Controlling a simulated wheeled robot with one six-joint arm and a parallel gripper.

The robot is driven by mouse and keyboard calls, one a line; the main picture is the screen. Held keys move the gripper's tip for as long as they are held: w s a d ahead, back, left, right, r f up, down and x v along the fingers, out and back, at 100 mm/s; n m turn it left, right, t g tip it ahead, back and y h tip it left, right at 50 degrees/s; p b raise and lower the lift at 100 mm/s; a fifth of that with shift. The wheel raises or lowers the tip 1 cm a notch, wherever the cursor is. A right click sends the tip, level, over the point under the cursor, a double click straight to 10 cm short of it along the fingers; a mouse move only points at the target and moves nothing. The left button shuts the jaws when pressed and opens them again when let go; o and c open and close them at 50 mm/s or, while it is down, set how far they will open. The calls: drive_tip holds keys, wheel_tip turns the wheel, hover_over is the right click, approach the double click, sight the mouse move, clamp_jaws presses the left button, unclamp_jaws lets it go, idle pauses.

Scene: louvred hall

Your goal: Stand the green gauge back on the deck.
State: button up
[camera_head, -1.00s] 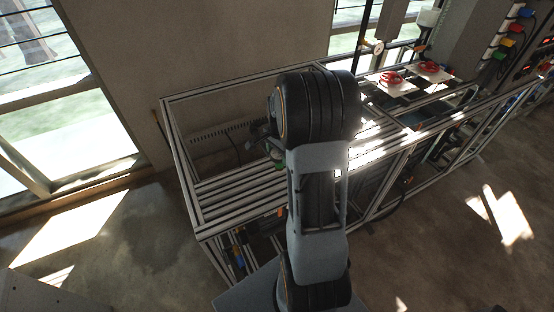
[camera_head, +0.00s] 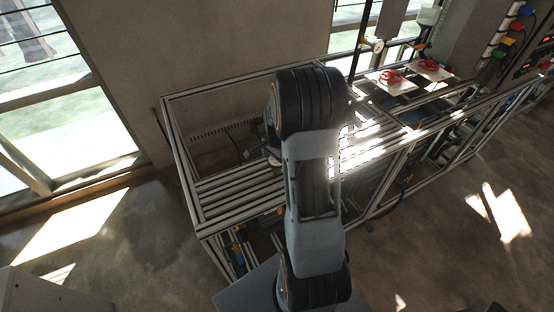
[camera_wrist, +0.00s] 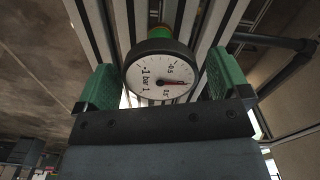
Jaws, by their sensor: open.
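The gauge (camera_wrist: 160,72) has a round white dial with a black rim and a red needle. Part of a green and red collar shows behind it in the wrist view. My gripper (camera_wrist: 160,66) is open, with one green finger on each side of the dial. Gaps show between the fingers and the rim. Slats of the deck (camera_wrist: 205,32) run behind the gauge; whether it stands or lies on them I cannot tell. In the head view my arm hides most of the gripper area, and the slatted deck (camera_head: 225,192) shows to its left.
A metal frame rail (camera_head: 172,145) edges the deck's left side, against the wall. Two red handwheels (camera_head: 391,77) on pale plates sit at the back right. A small round dial (camera_head: 377,45) is on a post behind them. The deck's front left slats are bare.

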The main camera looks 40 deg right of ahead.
wheel_tip(320, 180, up, 11)
drive_tip(key=b, duration=0.2)
drive_tip(key=s+a+r+n+t, duration=0.2)
drive_tip(key=s+a+r+n, duration=0.1)
drive_tip(key=s+a+n, duration=0.3)
drive_tip(key=s+a+r+n+t, duration=0.2)
drive_tip(key=s+a+r+n, duration=0.1)
drive_tip(key=s+a+n, duration=0.4)
drive_tip(key=a+n, duration=0.3)
drive_tip(key=a, duration=0.1)
drive_tip(key=shift+a+r+n+t, duration=0.25)
drive_tip(key=shift+a+n+t, duration=0.05)
drive_tip(key=shift+a+t, duration=0.1)
drive_tip(key=shift+d, duration=0.1)
